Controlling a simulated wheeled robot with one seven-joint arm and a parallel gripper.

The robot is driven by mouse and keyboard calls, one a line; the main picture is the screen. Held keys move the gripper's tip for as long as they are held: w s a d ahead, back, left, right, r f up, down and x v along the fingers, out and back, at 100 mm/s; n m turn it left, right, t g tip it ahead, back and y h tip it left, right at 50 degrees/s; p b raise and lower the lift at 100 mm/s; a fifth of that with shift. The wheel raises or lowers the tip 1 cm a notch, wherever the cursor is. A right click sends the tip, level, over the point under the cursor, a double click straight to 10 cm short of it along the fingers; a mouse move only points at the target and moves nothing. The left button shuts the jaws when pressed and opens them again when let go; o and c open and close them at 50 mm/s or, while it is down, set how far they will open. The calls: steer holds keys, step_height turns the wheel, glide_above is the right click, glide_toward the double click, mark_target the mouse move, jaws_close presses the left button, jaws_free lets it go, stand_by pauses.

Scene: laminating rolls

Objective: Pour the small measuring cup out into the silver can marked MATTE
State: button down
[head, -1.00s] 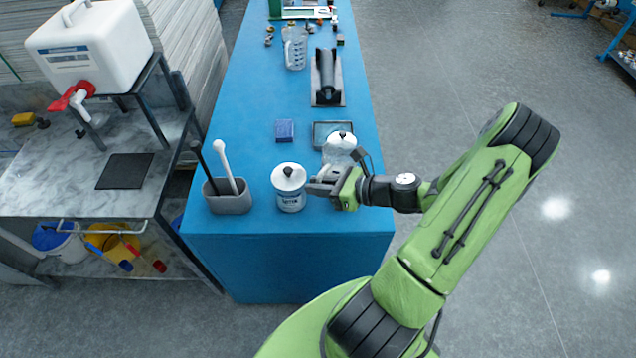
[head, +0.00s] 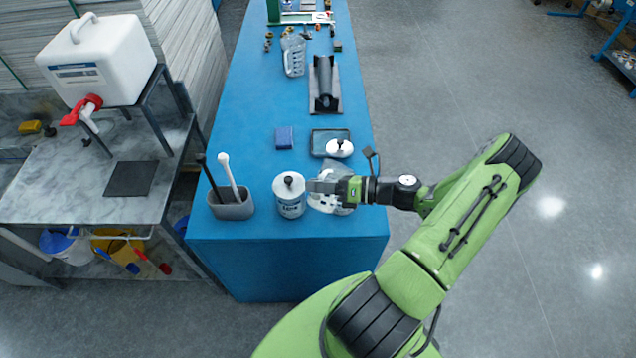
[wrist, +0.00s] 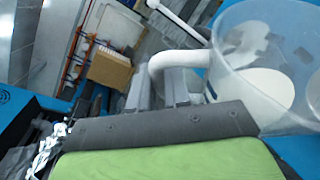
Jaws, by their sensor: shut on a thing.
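My gripper (head: 318,186) is shut on the pale handle (wrist: 170,62) of the clear measuring cup (wrist: 232,45). The cup shows large at the right of the wrist view, with white inside or seen through its wall. In the head view the cup (head: 337,170) is partly hidden by my gripper. White surfaces (head: 325,204) show just below my gripper; I cannot tell how much is cup and how much a can under it. A silver can (head: 291,203) with a black-knobbed lid stands just left of my fingertips; its label is too small to read surely.
A loose lid (head: 339,148) lies on a dark tray (head: 318,134) behind my gripper. A clear jug (head: 293,57) and a black roller (head: 324,84) are farther back.

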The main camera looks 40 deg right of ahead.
mark_target(330, 172)
steer(key=shift+w+d+f+m+y, duration=0.15)
steer(key=shift+d+f+m+y, duration=0.15)
steer(key=shift+d+f+m, duration=0.35)
steer(key=shift+a+r, duration=0.1)
steer(key=shift+a, duration=0.05)
stand_by(0.8)
steer(key=shift+w+d+r+m+t+y, duration=0.25)
steer(key=shift+d+r+m+t, duration=0.2)
steer(key=shift+d+m, duration=0.3)
steer(key=shift+a, duration=0.1)
stand_by(0.5)
steer(key=shift+w+d+r+m+t+y, duration=0.25)
steer(key=shift+d+r+m+y, duration=0.1)
steer(key=shift+d+r+m, duration=0.5)
steer(key=shift+a+f, duration=0.1)
stand_by(0.5)
